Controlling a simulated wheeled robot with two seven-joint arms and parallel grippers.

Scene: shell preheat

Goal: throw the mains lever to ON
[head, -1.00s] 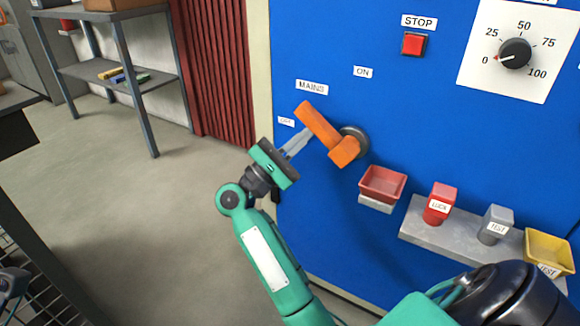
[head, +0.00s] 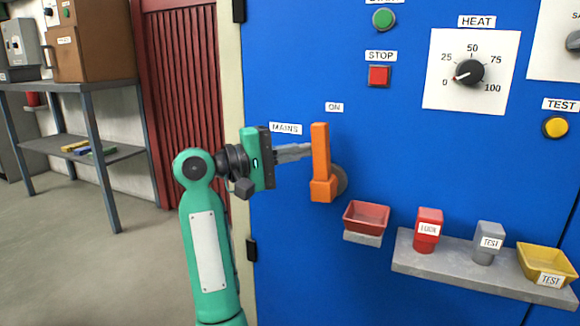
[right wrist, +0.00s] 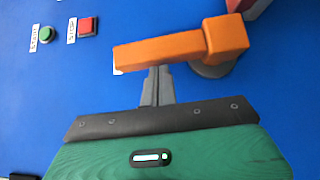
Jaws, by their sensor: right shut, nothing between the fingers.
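The orange mains lever (head: 320,150) is on the blue panel (head: 400,150), mounted on a round grey hub (head: 341,180). It stands about upright, its free end just below and left of the ON label (head: 334,107). The MAINS label (head: 285,128) is to its left; no OFF label shows now. My right gripper (head: 309,150) is shut and empty, its fingertips at the lever's left side. In the right wrist view the shut fingertips (right wrist: 158,70) meet or nearly meet the edge of the lever (right wrist: 175,50). My left gripper is not in view.
A red tray (head: 367,216) is below the lever. A grey ledge (head: 420,263) holds a red block (head: 428,230), a grey block (head: 488,242) and a yellow tray (head: 546,262). The STOP button (head: 379,76) and heat dial (head: 468,72) are above right. A shelf (head: 90,150) stands far left.

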